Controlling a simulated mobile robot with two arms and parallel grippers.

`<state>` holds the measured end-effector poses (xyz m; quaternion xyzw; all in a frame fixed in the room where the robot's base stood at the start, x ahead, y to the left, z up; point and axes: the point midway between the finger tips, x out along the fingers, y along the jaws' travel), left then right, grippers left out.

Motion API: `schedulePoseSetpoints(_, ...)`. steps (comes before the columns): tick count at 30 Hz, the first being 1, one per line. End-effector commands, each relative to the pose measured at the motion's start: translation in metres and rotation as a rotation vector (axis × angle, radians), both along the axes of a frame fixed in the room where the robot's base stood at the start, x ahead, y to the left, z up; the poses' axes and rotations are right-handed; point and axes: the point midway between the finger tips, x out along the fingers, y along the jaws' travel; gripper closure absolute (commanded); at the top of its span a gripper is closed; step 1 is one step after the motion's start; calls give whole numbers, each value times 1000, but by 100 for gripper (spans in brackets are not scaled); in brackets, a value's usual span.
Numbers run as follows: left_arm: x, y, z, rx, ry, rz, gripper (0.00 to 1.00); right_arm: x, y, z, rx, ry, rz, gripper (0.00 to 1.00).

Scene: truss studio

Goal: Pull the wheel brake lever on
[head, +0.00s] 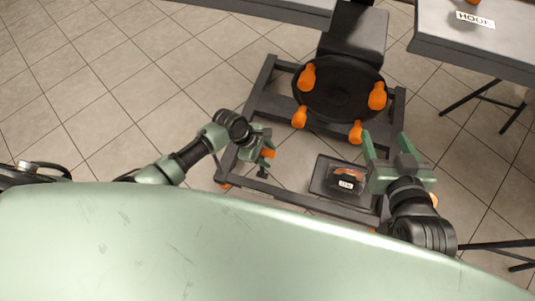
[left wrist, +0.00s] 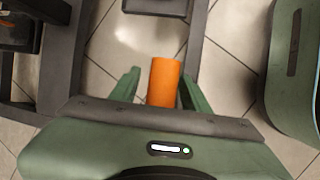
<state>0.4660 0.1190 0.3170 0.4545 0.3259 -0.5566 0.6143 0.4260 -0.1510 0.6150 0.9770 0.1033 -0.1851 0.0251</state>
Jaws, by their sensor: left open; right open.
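An orange cylindrical grip (head: 268,153), which looks like the brake lever's handle, is at the left side of the dark frame (head: 262,103). My left gripper (head: 264,148) is open at this grip. In the left wrist view the orange grip (left wrist: 164,82) stands between the two green fingers (left wrist: 160,88), with a small gap at its left; I cannot tell whether the right finger touches it. The lever's lower part is mostly hidden. The black round wheel (head: 340,92) with several orange clamps is on the stand. My right gripper (head: 383,146) is open and empty, right of the wheel's lower edge.
A dark box (head: 322,178) with a small label and an orange part inside sits on the frame's lower right. A grey table (head: 470,45) with a HOOK label stands at the upper right. Another grey tabletop edge (head: 280,10) is at the top. Tiled floor is clear at the left.

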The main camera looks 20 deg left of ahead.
Motion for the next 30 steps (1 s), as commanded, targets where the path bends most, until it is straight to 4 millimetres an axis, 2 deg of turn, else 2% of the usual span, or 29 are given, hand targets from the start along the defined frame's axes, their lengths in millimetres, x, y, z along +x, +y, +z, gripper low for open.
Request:
schedulePoseSetpoints(4, 0, 0, 0, 0, 0, 0, 53, 0, 0, 0, 0, 1, 0, 35)
schedulePoseSetpoints(9, 0, 0, 0, 0, 0, 0, 100, 0, 0, 0, 0, 2, 0, 35)
schedulePoseSetpoints(30, 1, 0, 0, 0, -2, 0, 100, 0, 0, -1, -1, 3, 0, 35)
